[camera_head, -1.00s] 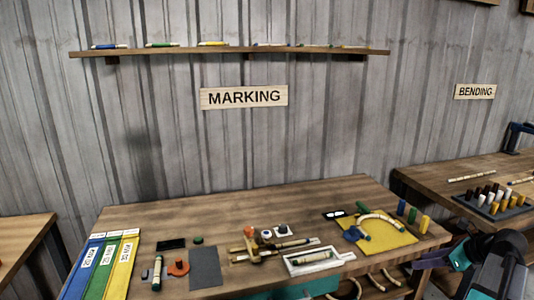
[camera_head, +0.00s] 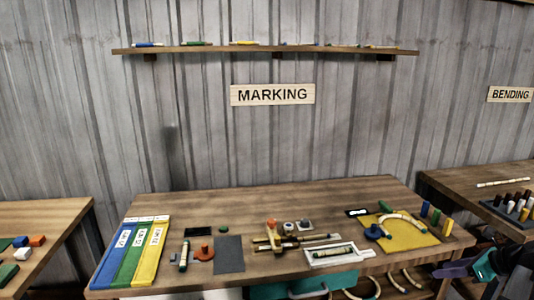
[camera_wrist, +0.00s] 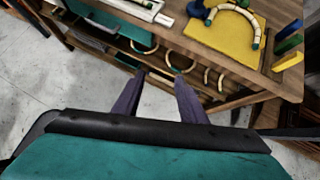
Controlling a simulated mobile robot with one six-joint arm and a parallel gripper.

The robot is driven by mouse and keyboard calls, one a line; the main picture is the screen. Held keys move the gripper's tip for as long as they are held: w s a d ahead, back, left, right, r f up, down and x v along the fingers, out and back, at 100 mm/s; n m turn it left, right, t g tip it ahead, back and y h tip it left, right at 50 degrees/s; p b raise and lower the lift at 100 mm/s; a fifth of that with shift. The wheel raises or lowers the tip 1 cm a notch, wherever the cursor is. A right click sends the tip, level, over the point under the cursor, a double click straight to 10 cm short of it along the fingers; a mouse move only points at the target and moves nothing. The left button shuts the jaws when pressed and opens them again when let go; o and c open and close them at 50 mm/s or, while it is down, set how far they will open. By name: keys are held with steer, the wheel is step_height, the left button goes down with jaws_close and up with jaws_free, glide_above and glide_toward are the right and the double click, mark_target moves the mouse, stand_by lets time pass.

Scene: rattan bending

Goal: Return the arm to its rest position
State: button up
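My gripper (camera_wrist: 160,82) shows in the wrist view as two dark purple fingers pointing away from the camera. The fingertips are apart with nothing between them, in front of the marking bench's lower shelf. In the head view my arm shows at the lower right edge, to the right of the marking bench (camera_head: 300,190). One purple finger shows there beside the teal wrist part; the fingertip gap is not clear in that view.
The bench holds a yellow board (camera_head: 408,241) with a bent rattan piece, a white tray (camera_head: 338,255), a grey mat (camera_head: 229,254) and coloured strips (camera_head: 150,252). Rattan rings hang below its front edge. A second bench (camera_head: 480,178) stands right, another (camera_head: 55,215) left.

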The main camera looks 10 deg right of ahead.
steer(key=w+a+f+n+g+y, duration=0.1)
steer(key=w+a+f+g+y, duration=0.1)
steer(key=w+a+f, duration=0.6)
steer(key=w+a+f+n+g+y, duration=0.15)
steer(key=a+f, duration=0.45)
steer(key=a, duration=0.6)
steer(key=s+a+f+n+g, duration=0.2)
steer(key=a+f, duration=0.6)
steer(key=a, duration=0.2)
steer(key=s+a+f+n+g, duration=0.2)
steer(key=s+a+f+g, duration=0.1)
steer(key=a+f, duration=0.55)
steer(key=s+a+f+n+g+h, duration=0.2)
steer(key=s+a+f+n+g, duration=0.3)
steer(key=s+a+f+n, duration=0.7)
steer(key=s+d+f+n+h, duration=0.3)
steer(key=s+f+n, duration=0.5)
steer(key=s+n, duration=0.5)
steer(key=shift+s+f+n+g+h+b, duration=0.15)
steer(key=shift+s+n+g+h+b, duration=0.25)
steer(key=shift+h, duration=0.45)
